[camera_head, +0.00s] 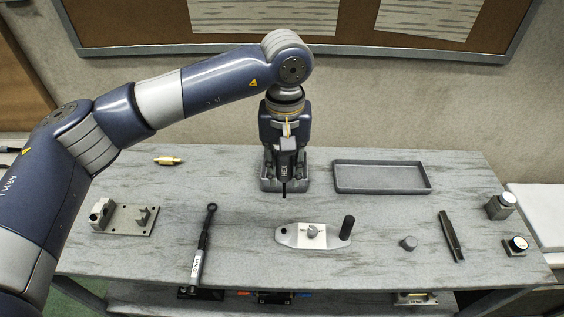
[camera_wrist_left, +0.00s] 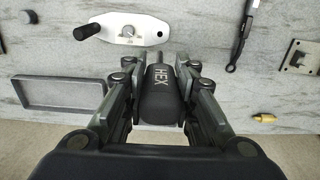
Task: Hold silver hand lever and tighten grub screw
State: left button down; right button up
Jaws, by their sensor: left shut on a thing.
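The silver hand lever (camera_head: 290,235) lies flat near the front middle of the bench, with an upright black knob (camera_head: 347,228) at its right end and a small round grey part at its centre. It also shows in the left wrist view (camera_wrist_left: 128,30). The grub screw is too small to make out. My left gripper (camera_head: 285,160) is shut on a dark driver marked HEX (camera_head: 285,168), behind the lever. The driver points down, its thin tip apart from the lever. In the left wrist view the driver (camera_wrist_left: 161,90) sits between the fingers. My right gripper is not in view.
A grey tray (camera_head: 381,190) lies back right. A metal bracket plate (camera_head: 133,221) and a brass piece (camera_head: 168,160) lie left. A long dark wrench (camera_head: 203,245) lies left of the lever. A grey knob (camera_head: 408,243), a dark bar (camera_head: 451,235) and two small blocks lie right.

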aim_at(283, 182)
pick_arm(q)
notch_tip(283, 182, down, 4)
jog(key=shift+r+b, duration=0.2)
jog(key=shift+b, duration=0.15)
jog(key=shift+a+f, duration=0.1)
jog(key=shift+f, duration=0.3)
jog(key=a+r, duration=0.3)
jog(key=a, duration=0.1)
jog(key=shift+a+r, duration=0.4)
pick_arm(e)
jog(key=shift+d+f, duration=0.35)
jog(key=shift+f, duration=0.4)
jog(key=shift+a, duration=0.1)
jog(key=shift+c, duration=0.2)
